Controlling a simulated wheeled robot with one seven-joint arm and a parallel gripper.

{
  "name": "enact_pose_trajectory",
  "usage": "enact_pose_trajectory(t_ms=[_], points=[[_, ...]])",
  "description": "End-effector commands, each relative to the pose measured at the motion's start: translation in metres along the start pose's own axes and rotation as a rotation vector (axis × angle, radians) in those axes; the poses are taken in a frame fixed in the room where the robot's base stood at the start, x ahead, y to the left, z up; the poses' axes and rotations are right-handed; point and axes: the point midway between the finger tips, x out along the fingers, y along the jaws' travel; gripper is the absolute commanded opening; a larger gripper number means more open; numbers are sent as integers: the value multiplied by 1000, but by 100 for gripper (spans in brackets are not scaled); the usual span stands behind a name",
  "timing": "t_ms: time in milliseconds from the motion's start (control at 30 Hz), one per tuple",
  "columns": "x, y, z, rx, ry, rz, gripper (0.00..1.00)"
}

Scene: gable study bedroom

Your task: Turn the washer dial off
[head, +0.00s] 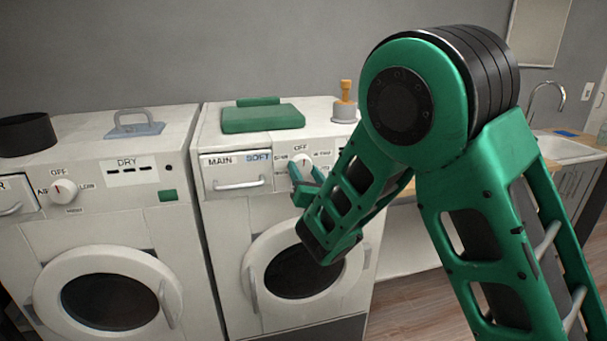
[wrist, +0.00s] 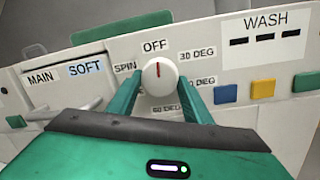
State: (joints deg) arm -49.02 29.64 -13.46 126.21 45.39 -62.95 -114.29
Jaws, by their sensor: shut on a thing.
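The washer (head: 216,215) is the right-hand white machine, with a MAIN/SOFT drawer and a round door. Its white dial (wrist: 160,78) sits between the labels OFF above, SPIN at left and 30 DEG at right. The red mark on the dial points up at OFF. My gripper (wrist: 161,84) has one green finger on each side of the dial and is shut on it. In the head view my gripper (head: 305,178) reaches the washer's front panel from the right, and the dial (head: 303,161) shows partly behind the fingers.
The dryer (head: 100,225), with its own dial (head: 63,190), stands to the left. An iron-like item (head: 134,125) and a dark bowl (head: 28,134) sit on the dryer.

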Motion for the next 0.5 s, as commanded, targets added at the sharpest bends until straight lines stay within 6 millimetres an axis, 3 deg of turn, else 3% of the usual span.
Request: enact_pose_trajectory(t_ms=[500], points=[[0,-4,1,-127,10,5,23]])
